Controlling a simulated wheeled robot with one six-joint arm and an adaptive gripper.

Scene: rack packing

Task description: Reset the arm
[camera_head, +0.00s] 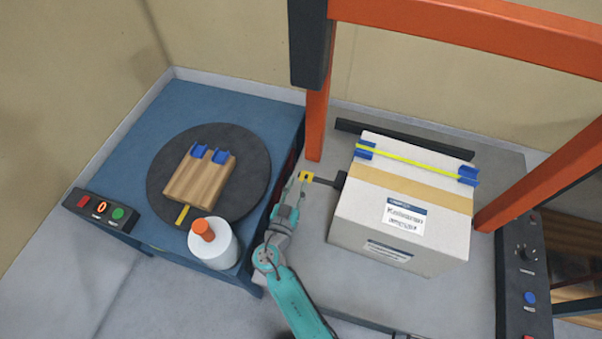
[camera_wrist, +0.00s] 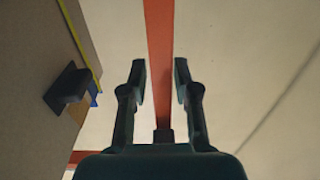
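My gripper (camera_head: 291,186) is in the middle of the head view, between the blue turntable cabinet and the white box. In the wrist view my gripper (camera_wrist: 160,80) has its two fingers apart with nothing between them; an orange post (camera_wrist: 160,50) shows behind the gap. In the head view the fingertips appear close to a yellow square tab (camera_head: 307,176) on a dark rod beside the box; I cannot tell whether they touch it.
The box (camera_head: 350,225) carries a yellow strap (camera_head: 410,158) with blue corner guards. An orange frame (camera_head: 317,125) rises behind it. On the cabinet (camera_head: 245,105), a black turntable (camera_head: 255,165) holds a wooden block (camera_head: 190,190). A white bottle (camera_head: 217,250) and button panel (camera_head: 100,212) stand left.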

